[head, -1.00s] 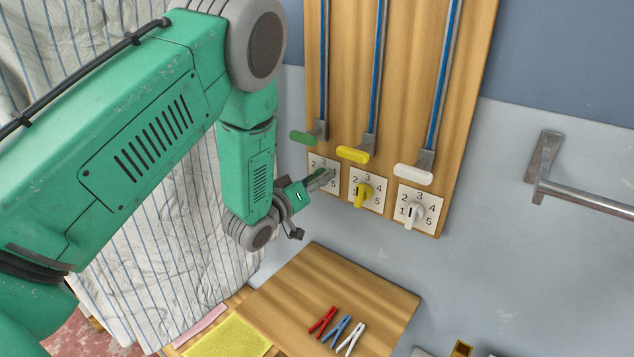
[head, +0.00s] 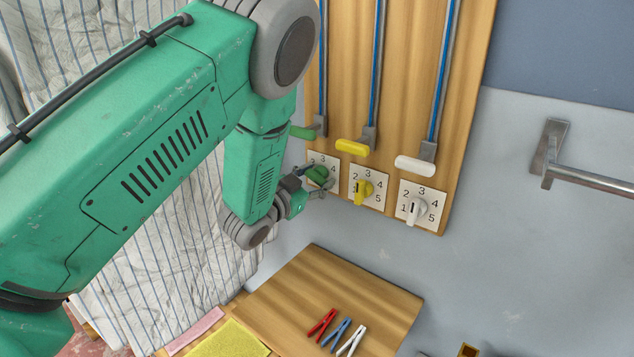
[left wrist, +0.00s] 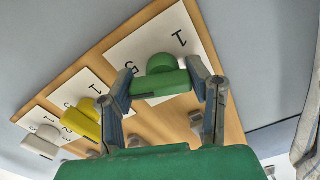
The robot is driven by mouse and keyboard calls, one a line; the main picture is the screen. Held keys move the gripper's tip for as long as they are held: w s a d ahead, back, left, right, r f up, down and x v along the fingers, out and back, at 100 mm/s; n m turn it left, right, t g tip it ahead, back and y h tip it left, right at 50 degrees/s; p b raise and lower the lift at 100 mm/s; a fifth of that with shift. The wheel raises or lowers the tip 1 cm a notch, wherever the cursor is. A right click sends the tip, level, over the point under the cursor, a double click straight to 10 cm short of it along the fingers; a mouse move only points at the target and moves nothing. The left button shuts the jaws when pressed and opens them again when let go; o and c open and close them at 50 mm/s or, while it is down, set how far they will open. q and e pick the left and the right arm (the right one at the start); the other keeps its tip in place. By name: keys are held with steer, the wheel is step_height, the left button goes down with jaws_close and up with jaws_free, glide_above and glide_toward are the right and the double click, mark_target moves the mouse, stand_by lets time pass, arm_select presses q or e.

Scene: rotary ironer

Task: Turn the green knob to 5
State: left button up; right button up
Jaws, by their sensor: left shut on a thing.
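The green knob (head: 318,173) sits on a white dial card (head: 326,160) at the left of the wooden panel. My left gripper (head: 317,180) reaches it from the left. In the left wrist view the gripper (left wrist: 166,85) has one finger on each side of the green knob (left wrist: 160,81) and is shut on it. The card (left wrist: 152,52) shows a 1 and a 5 there. In the head view the arm hides part of the card, and which number the knob points to cannot be told. My right gripper is not in view.
A yellow knob (head: 363,189) and a white knob (head: 415,209) sit to the right on their own numbered cards. Green, yellow (head: 352,147) and white (head: 414,164) lever handles are above. A wooden board (head: 325,290) with red, blue and white pegs lies below. A metal rail (head: 590,178) is at right.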

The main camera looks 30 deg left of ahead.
arm_select(q)
steer(key=shift+s+d+f+m+b, duration=0.15)
steer(key=shift+f+m+b, duration=0.25)
steer(key=shift+m, duration=0.6)
steer(key=o, duration=1.1)
steer(key=shift+o, duration=0.4)
steer(key=shift+r, duration=0.2)
steer(key=shift+s+a, duration=0.15)
steer(key=shift+a, duration=0.05)
steer(key=s, duration=1.1)
steer(key=shift+s+a, duration=0.15)
steer(key=shift+a, duration=0.25)
